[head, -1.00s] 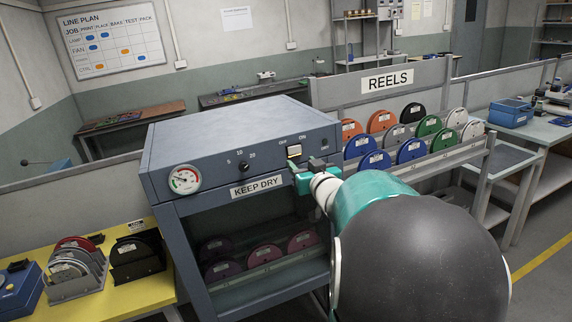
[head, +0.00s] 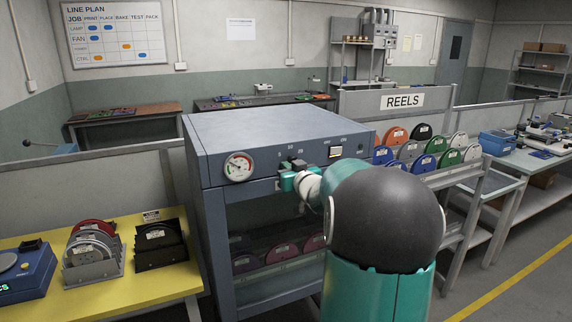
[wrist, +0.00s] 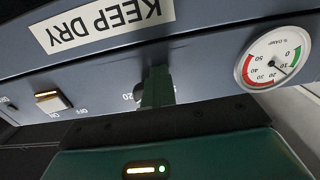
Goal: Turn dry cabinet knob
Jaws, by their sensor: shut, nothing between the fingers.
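The blue-grey dry cabinet (head: 265,130) stands in the middle of the head view. Its knob is almost wholly hidden behind my gripper; only part of its scale, such as the "20", shows in the wrist view. My gripper (head: 290,168) is shut and empty, at the front panel in front of the knob. In the wrist view its green fingers (wrist: 157,88) overlap the knob's place; I cannot tell whether they touch it. The lit switch (head: 335,152) is right of the knob; it also shows in the wrist view (wrist: 52,101), which is upside down.
A round damp gauge (head: 239,167) is left of my gripper, and it shows in the wrist view (wrist: 273,59). A "KEEP DRY" label (wrist: 102,22) is on the panel. A yellow table (head: 135,284) stands left, a rack of reels (head: 425,163) right. Floor is clear at far right.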

